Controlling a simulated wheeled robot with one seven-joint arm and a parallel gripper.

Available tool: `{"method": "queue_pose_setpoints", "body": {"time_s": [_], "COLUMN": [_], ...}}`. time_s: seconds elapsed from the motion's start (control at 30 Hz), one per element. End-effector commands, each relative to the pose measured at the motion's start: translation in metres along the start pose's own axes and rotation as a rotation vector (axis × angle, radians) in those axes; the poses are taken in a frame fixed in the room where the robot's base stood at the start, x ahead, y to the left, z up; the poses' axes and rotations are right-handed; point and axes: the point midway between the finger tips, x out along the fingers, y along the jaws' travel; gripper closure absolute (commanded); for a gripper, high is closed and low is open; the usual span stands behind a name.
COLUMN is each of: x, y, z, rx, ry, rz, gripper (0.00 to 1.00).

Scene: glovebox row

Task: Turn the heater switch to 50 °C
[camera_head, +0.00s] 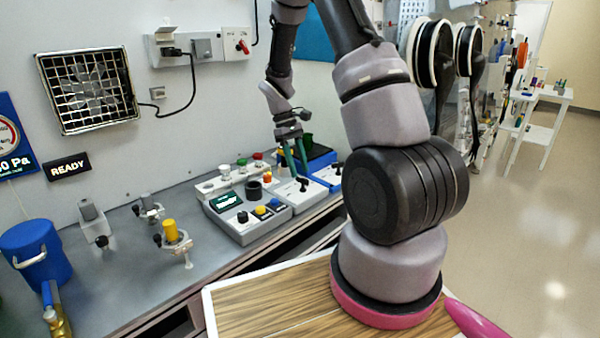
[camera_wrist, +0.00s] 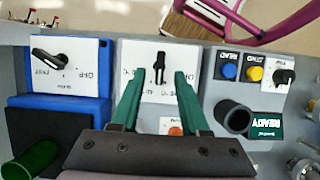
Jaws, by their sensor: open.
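My gripper (camera_head: 296,165) is open and empty, its two green fingers pointing down over the middle white panel. In the wrist view my gripper (camera_wrist: 161,74) has one fingertip on each side of a black switch knob (camera_wrist: 160,67), apart from it. I cannot tell how far above the panel the tips are. The knob is a slim bar lying lengthwise in the wrist picture. Small marks, seemingly with a °C sign, are on its white panel (camera_wrist: 130,58), upside down and too small to read surely. The knob also shows in the head view (camera_head: 303,184), beside the fingers.
A blue unit (camera_wrist: 50,105) with another black knob (camera_wrist: 49,59) stands beside the panel. On the other side is a grey box with a blue button (camera_wrist: 229,71), a yellow button (camera_wrist: 254,74), a small knob (camera_wrist: 284,77) and a black cup (camera_wrist: 232,117).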

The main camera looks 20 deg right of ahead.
Motion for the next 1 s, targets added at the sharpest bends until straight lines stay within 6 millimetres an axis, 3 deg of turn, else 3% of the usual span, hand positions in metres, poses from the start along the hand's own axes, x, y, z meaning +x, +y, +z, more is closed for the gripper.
{"method": "queue_pose_setpoints", "body": {"time_s": [0.2, 0.4, 0.57, 1.0], "x": [-0.047, -0.076, -0.085, -0.086], "y": [0.0, 0.0, 0.0, 0.0], "z": [-0.001, -0.001, 0.0, 0.0], "rx": [0.0, -0.001, 0.0, 0.0], "ry": [0.006, 0.003, 0.002, 0.002], "rz": [0.003, 0.002, 0.002, 0.001], "gripper": [0.55, 0.55, 0.55, 0.55]}}
